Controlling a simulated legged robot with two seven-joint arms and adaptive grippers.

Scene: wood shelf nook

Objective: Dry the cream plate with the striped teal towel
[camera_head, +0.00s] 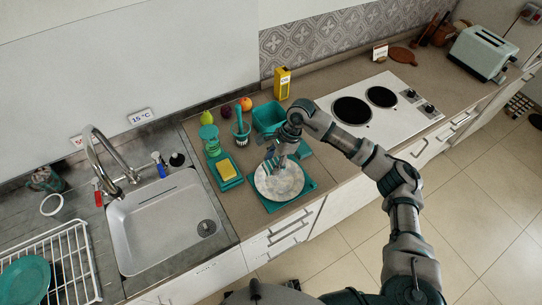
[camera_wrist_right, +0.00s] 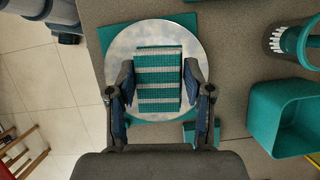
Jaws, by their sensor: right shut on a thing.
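The cream plate (camera_head: 279,183) looks pale with a mottled, marbled surface. It lies flat on a teal square mat (camera_head: 271,207) on the counter, and it also shows in the wrist view (camera_wrist_right: 199,50). The striped teal towel (camera_wrist_right: 158,78), teal and pale grey, is a folded rectangle over the plate's middle. My right gripper (camera_wrist_right: 160,104) is shut on the towel, with one finger at each side of it. In the head view, my right gripper (camera_head: 275,159) is at the plate's far edge and hides most of the towel. I cannot tell how firmly the towel touches the plate. My left gripper is not seen.
Left of the plate are a yellow sponge (camera_head: 226,170) on a teal tray, a teal-handled brush (camera_head: 241,128) and the sink (camera_head: 165,225). A teal bin (camera_head: 269,117) stands behind. The stove (camera_head: 365,108) is at the right. The counter's front edge is close to the plate.

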